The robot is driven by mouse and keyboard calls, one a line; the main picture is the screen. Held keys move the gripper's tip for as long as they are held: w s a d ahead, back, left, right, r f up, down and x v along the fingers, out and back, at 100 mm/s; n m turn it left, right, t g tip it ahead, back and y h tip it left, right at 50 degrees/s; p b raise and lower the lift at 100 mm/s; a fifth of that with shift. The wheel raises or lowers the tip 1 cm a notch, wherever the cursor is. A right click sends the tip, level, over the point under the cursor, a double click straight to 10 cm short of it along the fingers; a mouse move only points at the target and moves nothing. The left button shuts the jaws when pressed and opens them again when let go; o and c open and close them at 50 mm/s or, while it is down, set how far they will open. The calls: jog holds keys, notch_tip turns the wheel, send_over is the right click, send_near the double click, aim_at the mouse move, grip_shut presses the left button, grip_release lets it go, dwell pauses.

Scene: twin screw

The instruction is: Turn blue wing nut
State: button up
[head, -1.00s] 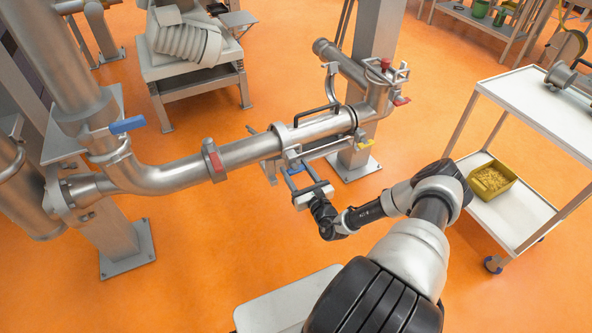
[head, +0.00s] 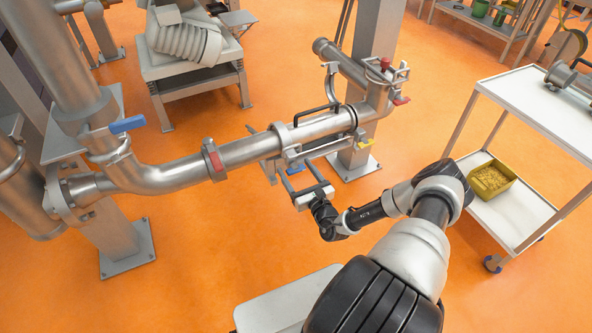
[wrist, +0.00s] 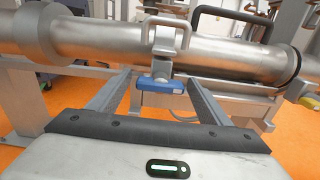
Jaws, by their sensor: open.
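The blue wing nut (wrist: 160,84) sits below a clamp on the steel pipe (wrist: 215,57), its wings lying roughly level across the wrist view. It shows as a small blue spot in the head view (head: 296,170). My gripper (wrist: 158,76) is open, with one finger on each side of the wing nut. Gaps show between the nut and both fingers. In the head view, my gripper (head: 291,166) reaches up to the pipe from below right. The nut's threads are too small to make out.
A blue-handled valve (head: 127,124) is on the pipe at left. A red clamp (head: 213,160) and a yellow handle (head: 366,143) are also on the pipework. A white cart (head: 540,100) with a yellow bin (head: 492,180) stands at right. Open orange floor lies below the pipe.

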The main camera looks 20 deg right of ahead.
jog(key=s+p, duration=0.1)
jog(key=s, duration=1.6)
jog(key=shift+d, duration=0.3)
